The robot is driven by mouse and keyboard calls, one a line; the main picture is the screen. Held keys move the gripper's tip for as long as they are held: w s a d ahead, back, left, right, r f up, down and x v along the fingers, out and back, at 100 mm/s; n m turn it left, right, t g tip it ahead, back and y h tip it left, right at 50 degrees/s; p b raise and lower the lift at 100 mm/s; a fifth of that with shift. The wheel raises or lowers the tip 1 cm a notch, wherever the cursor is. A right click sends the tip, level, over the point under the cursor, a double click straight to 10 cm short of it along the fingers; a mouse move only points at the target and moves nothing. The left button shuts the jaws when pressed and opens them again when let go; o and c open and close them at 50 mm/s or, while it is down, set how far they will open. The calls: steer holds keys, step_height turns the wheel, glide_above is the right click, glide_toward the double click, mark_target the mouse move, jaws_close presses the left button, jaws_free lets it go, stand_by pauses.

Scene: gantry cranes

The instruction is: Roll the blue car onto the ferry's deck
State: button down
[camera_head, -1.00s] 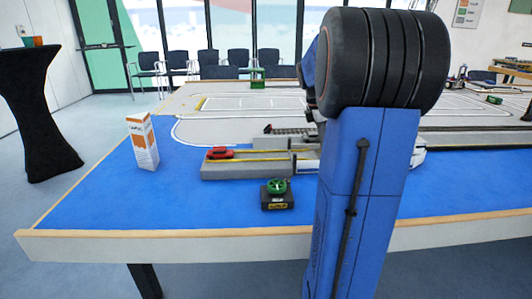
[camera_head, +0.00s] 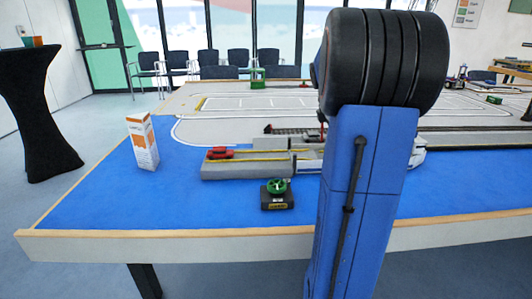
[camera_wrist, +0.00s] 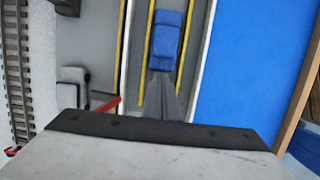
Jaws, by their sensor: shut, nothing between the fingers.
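The blue car (camera_wrist: 167,38) lies in the upper middle of the wrist view, between two yellow lines. It is on a grey lane with white edges, which looks like the ferry's deck (camera_wrist: 194,50). My gripper (camera_wrist: 164,76) is shut and empty. Its narrow grey fingers point at the near end of the car and look very close to it; I cannot tell if they touch. In the head view a white hull (camera_head: 418,158) shows partly to the right of my arm. My arm hides the blue car and my gripper there.
A red car (camera_head: 220,153) stands on the grey quay (camera_head: 245,171) at left. A black box with a green wheel (camera_head: 277,194) and a white-orange carton (camera_head: 142,142) stand on the blue table. A red bar (camera_wrist: 104,106) and rails (camera_wrist: 17,70) lie left in the wrist view.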

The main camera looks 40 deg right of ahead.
steer(key=shift+s+d, duration=0.6)
steer(key=shift+d, duration=0.35)
steer(key=shift+w+a, duration=0.1)
steer(key=shift+a, duration=0.05)
steer(key=shift+w+a+r, duration=0.2)
steer(key=shift+a, duration=0.15)
steer(key=shift+r, duration=0.1)
step_height(320, 180, up, 10)
stand_by(0.5)
stand_by(0.4)
